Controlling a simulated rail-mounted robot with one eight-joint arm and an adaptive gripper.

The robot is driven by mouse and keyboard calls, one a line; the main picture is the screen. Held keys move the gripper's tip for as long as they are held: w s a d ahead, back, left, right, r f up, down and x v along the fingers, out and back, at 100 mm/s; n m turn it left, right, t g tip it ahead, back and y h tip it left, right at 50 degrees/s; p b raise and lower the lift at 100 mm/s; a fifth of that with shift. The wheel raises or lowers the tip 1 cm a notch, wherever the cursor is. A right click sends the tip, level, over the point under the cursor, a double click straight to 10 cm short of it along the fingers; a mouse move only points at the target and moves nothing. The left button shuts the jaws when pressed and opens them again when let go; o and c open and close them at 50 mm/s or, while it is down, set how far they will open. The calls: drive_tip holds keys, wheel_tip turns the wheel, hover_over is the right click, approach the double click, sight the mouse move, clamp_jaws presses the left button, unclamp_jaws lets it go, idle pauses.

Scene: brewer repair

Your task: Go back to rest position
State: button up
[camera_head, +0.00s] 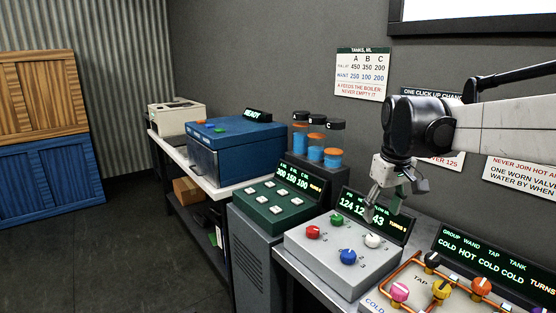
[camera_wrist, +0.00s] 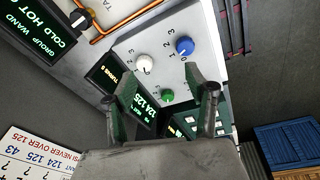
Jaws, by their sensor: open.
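My gripper (camera_head: 384,205) is open and empty. In the head view it hangs above the back edge of the grey knob panel (camera_head: 318,262), in front of that panel's green-lit display. The panel carries a red knob (camera_head: 312,232), a green knob (camera_head: 337,220), a blue knob (camera_head: 347,257) and a white knob (camera_head: 373,240). In the wrist view the two fingers stand apart. The green knob (camera_wrist: 167,96) shows between them, with the blue knob (camera_wrist: 184,46) and white knob (camera_wrist: 145,63) beyond. The red knob is not visible in the wrist view.
The valve panel (camera_head: 420,280) with copper pipes stands at right. Signs (camera_head: 364,75) hang on the wall behind my arm. The floor (camera_head: 110,240) at left is clear.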

drive_tip(key=s+a+f+m+t, duration=0.1)
drive_tip(key=s+f, duration=0.3)
drive_tip(key=s, duration=0.7)
drive_tip(key=s+a+f+m+t, duration=0.2)
drive_tip(key=s+a+f+t, duration=0.2)
drive_tip(key=s, duration=0.8)
drive_tip(key=shift+f+m, duration=0.3)
drive_tip(key=shift+s, duration=0.1)
